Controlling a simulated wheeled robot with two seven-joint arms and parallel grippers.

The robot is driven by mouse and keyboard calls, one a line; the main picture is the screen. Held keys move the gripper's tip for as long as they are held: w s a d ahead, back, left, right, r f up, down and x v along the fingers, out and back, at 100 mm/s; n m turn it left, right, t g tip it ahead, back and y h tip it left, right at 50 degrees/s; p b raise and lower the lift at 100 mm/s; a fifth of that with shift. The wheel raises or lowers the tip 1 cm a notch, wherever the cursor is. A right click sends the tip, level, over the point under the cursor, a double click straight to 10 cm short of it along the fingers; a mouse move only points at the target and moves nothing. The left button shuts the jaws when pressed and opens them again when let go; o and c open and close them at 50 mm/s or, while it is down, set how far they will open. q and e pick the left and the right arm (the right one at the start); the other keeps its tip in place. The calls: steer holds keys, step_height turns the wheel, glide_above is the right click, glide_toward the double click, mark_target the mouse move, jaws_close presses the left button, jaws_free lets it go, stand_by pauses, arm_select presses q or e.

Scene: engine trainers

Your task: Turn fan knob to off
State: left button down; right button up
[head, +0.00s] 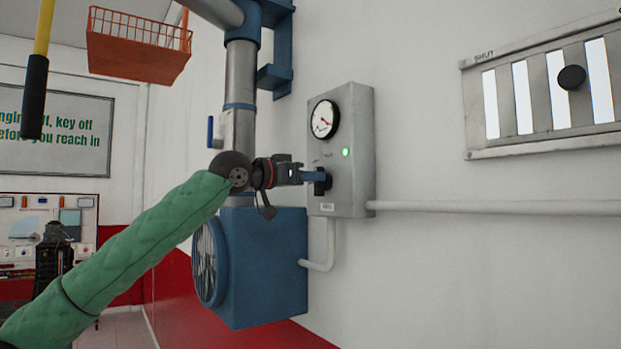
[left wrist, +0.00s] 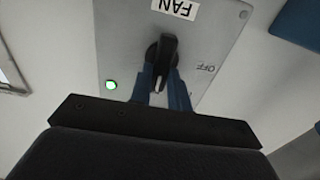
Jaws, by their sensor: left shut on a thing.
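The fan knob is a black bar knob on the grey control box (head: 355,110) on the wall. In the left wrist view the knob (left wrist: 165,52) stands close to upright in the picture, between the blue fingers. The OFF mark (left wrist: 194,68) is to its right and the lit green lamp (left wrist: 111,85) to its left. In the head view my left gripper (head: 318,178) reaches the knob from the left and is shut on it, hiding part of it. The FAN label (left wrist: 176,8) shows above the knob in the wrist view. My right gripper is not in view.
A blue fan housing (head: 265,265) with a round grille is below my left gripper. A grey vertical duct (head: 241,85) stands behind the arm. A round gauge (head: 324,119) sits on the box. A conduit (head: 490,206) runs right; a slatted vent (head: 535,135) is farther right.

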arm_select(q)
steer(key=shift+n, duration=0.3)
steer(key=shift+w+a+f+n+b, duration=0.15)
steer(key=shift+n+b, duration=0.2)
steer(key=shift+n, duration=2.55)
steer(key=shift+w+a+f+n+b, duration=0.1)
steer(key=shift+w+f+n+b, duration=0.2)
steer(key=shift+n, duration=2.6)
steer(key=shift+a+f+n+b, duration=0.1)
steer(key=shift+n+b, duration=0.3)
steer(key=shift+n, duration=2.5)
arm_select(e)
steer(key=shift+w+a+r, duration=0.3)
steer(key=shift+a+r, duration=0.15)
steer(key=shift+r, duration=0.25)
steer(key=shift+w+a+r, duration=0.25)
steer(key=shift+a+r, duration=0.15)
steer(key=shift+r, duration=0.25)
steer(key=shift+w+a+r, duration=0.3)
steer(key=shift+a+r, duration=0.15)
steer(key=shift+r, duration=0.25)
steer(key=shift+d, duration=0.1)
